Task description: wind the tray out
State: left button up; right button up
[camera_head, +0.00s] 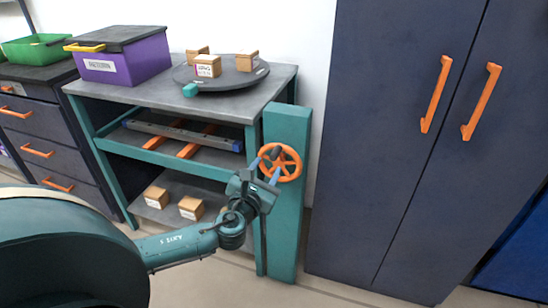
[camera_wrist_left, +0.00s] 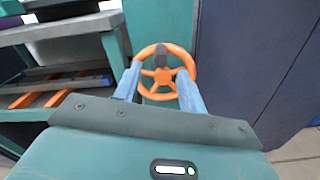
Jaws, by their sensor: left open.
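An orange handwheel (camera_head: 290,163) with a dark knob is mounted on a teal post (camera_head: 287,215) at the right end of the workbench. My left gripper (camera_head: 270,165) is open at the wheel. In the left wrist view, the wheel (camera_wrist_left: 158,93) shows between and beyond the two blue fingers (camera_wrist_left: 158,85), with the dark knob near its top. I cannot tell whether the fingers touch the wheel. A grey tray (camera_head: 183,136) with blue ends lies on orange rails on the bench's middle level. My right gripper is not in view.
The bench top (camera_head: 140,92) bears a purple bin (camera_head: 125,60) and a round turntable (camera_head: 225,76) with several small boxes. Two boxes (camera_head: 190,208) sit on the lower shelf. A tall dark cabinet (camera_head: 385,150) with orange handles stands close right of the post.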

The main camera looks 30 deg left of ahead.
aim_at(272, 159)
pick_arm(q)
jog(key=x, duration=0.6)
jog(key=shift+w+b, duration=0.3)
jog(key=shift+w, duration=0.05)
grip_shut()
